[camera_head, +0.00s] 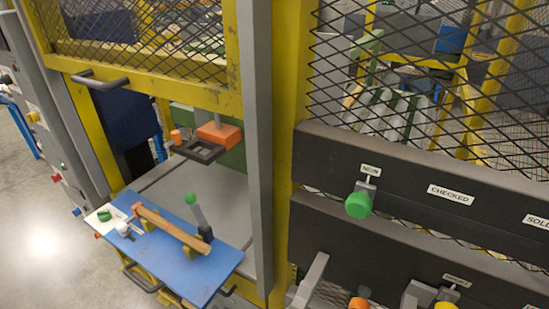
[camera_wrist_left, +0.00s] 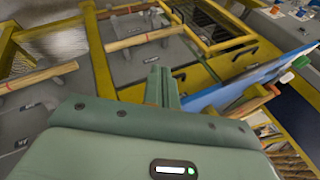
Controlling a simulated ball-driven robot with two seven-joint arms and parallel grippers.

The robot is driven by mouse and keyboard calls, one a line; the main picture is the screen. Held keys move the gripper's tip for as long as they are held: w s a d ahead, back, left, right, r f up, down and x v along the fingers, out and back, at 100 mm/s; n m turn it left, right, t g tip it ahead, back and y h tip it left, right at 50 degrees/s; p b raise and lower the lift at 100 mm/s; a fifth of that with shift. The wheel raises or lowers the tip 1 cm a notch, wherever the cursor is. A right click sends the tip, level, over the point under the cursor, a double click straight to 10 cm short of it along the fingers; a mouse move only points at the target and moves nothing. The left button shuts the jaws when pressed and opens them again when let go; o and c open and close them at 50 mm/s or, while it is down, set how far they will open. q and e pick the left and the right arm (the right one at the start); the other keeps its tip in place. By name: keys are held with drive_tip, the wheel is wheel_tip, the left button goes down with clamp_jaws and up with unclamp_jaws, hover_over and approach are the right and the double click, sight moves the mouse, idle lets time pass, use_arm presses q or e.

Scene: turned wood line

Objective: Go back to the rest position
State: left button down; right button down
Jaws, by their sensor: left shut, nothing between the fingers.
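My left gripper (camera_wrist_left: 162,84) shows in the left wrist view. Its two grey-green fingers are together, with nothing between them, and they stand out above the wide green palm. No work piece touches the fingers as far as I can see. I cannot make out the left gripper in the head view. My right gripper is in neither view.
Yellow posts and mesh stand behind. Wooden rods (camera_wrist_left: 45,75) lie in the wrist view.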

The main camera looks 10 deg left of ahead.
use_arm(q)
drive_tip(key=s+d+f+g+h+b, duration=0.1)
drive_tip(key=s+f, duration=0.3)
drive_tip(key=f, duration=0.5)
drive_tip(key=s+d+f+n+g+b, duration=0.1)
drive_tip(key=s+f+b, duration=0.15)
drive_tip(key=f, duration=0.55)
drive_tip(key=s+d+f+g+h, duration=0.1)
drive_tip(key=s+f, duration=0.3)
drive_tip(key=f, duration=0.5)
drive_tip(key=s+f+n+b, duration=0.1)
drive_tip(key=s+f, duration=0.3)
drive_tip(key=s, duration=0.3)
drive_tip(key=s+a+f+n+g+h+b, duration=0.1)
drive_tip(key=s+f, duration=0.4)
drive_tip(key=s, duration=0.2)
drive_tip(key=shift+n+g+b, duration=0.3)
